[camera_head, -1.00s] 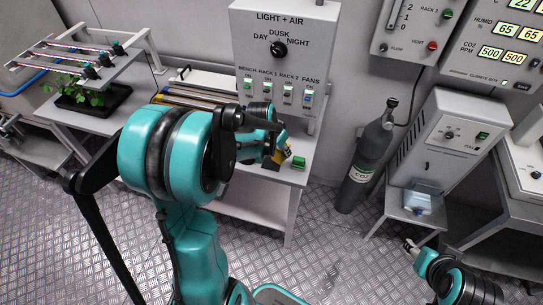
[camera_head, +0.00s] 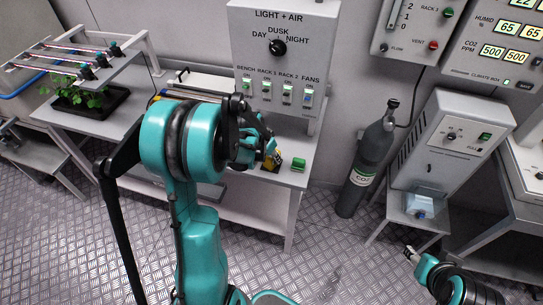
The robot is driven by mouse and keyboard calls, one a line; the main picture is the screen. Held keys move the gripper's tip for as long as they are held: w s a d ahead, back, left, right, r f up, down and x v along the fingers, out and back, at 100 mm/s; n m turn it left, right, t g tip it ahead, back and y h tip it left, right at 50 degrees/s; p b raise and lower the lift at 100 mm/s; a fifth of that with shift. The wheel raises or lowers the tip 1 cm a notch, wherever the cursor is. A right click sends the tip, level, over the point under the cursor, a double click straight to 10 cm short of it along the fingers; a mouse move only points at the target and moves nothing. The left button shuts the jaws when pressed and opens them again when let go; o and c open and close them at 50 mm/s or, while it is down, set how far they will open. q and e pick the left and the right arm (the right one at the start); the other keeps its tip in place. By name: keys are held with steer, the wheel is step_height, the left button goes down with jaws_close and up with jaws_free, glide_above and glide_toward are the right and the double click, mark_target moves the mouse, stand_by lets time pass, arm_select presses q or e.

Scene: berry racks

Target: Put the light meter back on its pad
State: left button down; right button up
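The light meter (camera_head: 274,161) looks like a small yellow and dark device at the front of the white bench, below the light and air panel. My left gripper (camera_head: 269,150) reaches over the bench from the left, with its fingers at the meter's top. It appears shut on the meter. The dark pad was partly visible at this spot; now the meter and gripper cover most of it. I cannot tell whether the meter touches the pad. My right gripper (camera_head: 411,252) is at the lower right above the floor, away from the bench; its finger opening is too small to judge.
A green block (camera_head: 298,164) sits just right of the meter. The light and air panel (camera_head: 281,60) rises behind the bench (camera_head: 265,201). A grey gas cylinder (camera_head: 370,160) stands to the right. A plant tray (camera_head: 92,104) is at the left.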

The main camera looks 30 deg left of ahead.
arm_select(q)
steer(key=c, duration=1)
jaws_free()
steer(key=shift+f, duration=0.1)
steer(key=shift+r+p, duration=0.3)
steer(key=shift+p, duration=0.05)
steer(key=d+p+v, duration=0.1)
steer(key=p+v, duration=0.3)
steer(key=v, duration=0.7)
steer(key=s+d+r+t, duration=0.1)
steer(key=s+d+r, duration=0.1)
steer(key=s+d, duration=0.3)
steer(key=s+d+r+n+t, duration=0.1)
steer(key=s+d+r, duration=0.2)
steer(key=s+d, duration=0.2)
steer(key=s+d+r, duration=0.2)
steer(key=s+d, duration=0.2)
steer(key=d, duration=0.1)
steer(key=shift+s+r+n+t+y, duration=0.3)
steer(key=shift+s+r+n+t, duration=0.05)
steer(key=shift+s+n+t, duration=0.05)
